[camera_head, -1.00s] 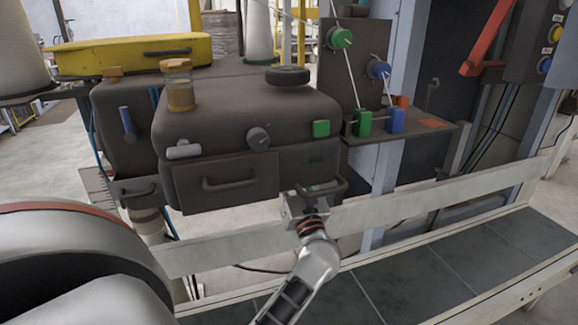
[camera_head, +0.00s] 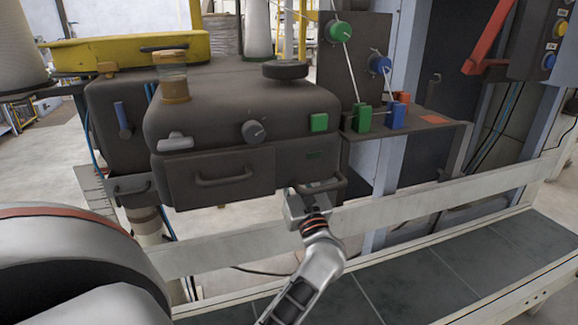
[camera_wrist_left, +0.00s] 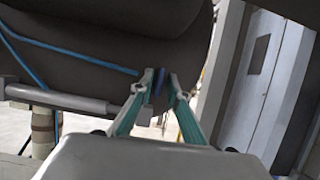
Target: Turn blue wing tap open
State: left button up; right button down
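My left gripper (camera_head: 306,204) is below the right front corner of the dark box in the head view. Its fingertips are hidden there. In the left wrist view its two teal-sided fingers (camera_wrist_left: 161,78) converge in front of a dark rounded body. Most of the tap is hidden by the fingers. In the head view I cannot make out this tap. My right gripper is in neither view.
The dark box (camera_head: 215,150) with a drawer handle and black knob (camera_head: 254,131) stands above the gripper. A blue lever (camera_head: 122,115) is on the rear box. A pale rail (camera_head: 420,200) crosses below. Blue tubing (camera_wrist_left: 75,55) runs left of the fingers.

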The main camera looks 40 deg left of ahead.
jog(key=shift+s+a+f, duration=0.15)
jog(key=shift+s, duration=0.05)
pick_arm(q)
jog(key=v, duration=1.2)
jog(key=shift+r, duration=0.15)
